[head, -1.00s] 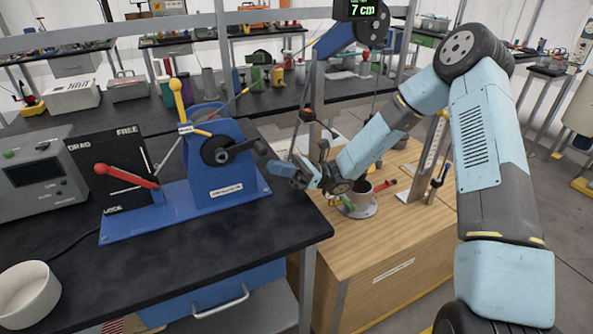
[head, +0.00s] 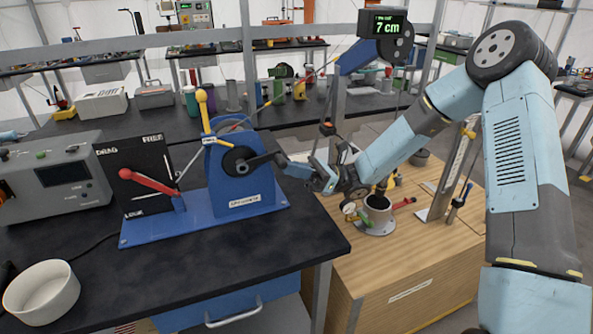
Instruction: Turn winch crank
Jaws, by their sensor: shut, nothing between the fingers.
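The blue winch (head: 241,185) stands on a blue base plate on the black bench. Its dark crank (head: 262,158) extends right from a round black hub (head: 238,160), nearly level. My gripper (head: 284,162) is at the crank's outer end, with its fingers shut. Whether the fingers touch the crank handle cannot be told, as dark parts overlap there. A red lever (head: 149,181) lies across a black panel (head: 140,172) marked DRAG, FREE and LOCK. A yellow-knobbed lever (head: 203,108) stands upright on the winch. The display (head: 389,24) reads 7 cm.
A wooden cabinet (head: 410,262) with a round metal pot (head: 377,214) and red handle stands below my arm. A white bowl (head: 41,291) and grey instrument box (head: 62,184) are on the left. The bench front (head: 200,270) is clear.

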